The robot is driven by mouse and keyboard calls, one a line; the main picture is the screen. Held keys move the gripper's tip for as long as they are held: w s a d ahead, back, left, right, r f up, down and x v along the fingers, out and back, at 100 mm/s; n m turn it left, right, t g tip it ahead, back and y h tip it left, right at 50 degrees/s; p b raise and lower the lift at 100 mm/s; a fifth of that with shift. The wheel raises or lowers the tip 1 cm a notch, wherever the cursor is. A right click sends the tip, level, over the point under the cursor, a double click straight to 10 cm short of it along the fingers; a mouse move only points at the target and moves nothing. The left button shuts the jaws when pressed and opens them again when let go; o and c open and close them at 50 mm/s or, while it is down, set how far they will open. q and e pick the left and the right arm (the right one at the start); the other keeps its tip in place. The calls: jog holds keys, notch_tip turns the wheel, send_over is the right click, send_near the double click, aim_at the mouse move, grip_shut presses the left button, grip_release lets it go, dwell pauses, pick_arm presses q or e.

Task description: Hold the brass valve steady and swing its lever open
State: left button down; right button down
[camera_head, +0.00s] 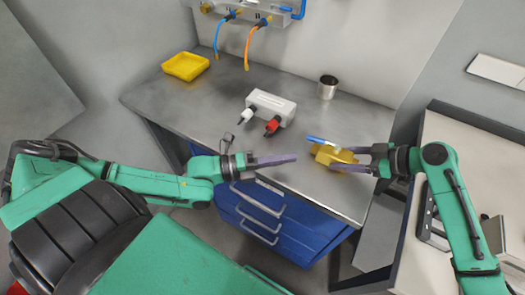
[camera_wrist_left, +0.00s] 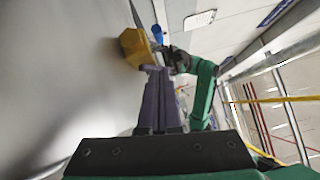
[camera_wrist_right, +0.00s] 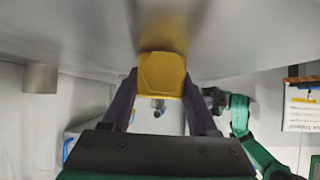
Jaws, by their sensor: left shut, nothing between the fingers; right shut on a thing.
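The brass valve (camera_head: 335,156) is a yellow body on the grey table near its front right. Its blue lever (camera_head: 323,141) shows on top and points to the left. My right gripper (camera_head: 365,160) is shut on the valve from the right; in the right wrist view the valve (camera_wrist_right: 162,75) sits between the two fingers. My left gripper (camera_head: 296,157) is shut and empty, left of the valve and apart from it. In the left wrist view its fingers (camera_wrist_left: 159,72) point toward the yellow valve (camera_wrist_left: 135,47), with the blue lever (camera_wrist_left: 157,33) beyond.
A metal cup (camera_head: 327,87) and a yellow tray (camera_head: 186,66) stand farther back. Hoses (camera_head: 249,47) hang at the wall. Blue drawers (camera_head: 262,218) are below the table edge.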

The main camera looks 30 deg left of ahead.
pick_arm(q)
jog(key=s+a, duration=0.1)
jog(key=a, duration=0.1)
jog(key=s+a, duration=0.1)
jog(key=a, duration=0.3)
jog(key=shift+s+a+f, duration=0.2)
jog(key=shift+s+a, duration=0.05)
jog(key=shift+s, duration=0.15)
pick_arm(e)
jog(key=shift+s+f, duration=0.1)
jog(key=shift+f, duration=0.15)
jog(key=shift+c, duration=0.5)
grip_release()
pick_arm(q)
jog(key=shift+w, duration=0.2)
pick_arm(e)
jog(key=shift+w, duration=0.25)
jog(key=shift+r, duration=0.1)
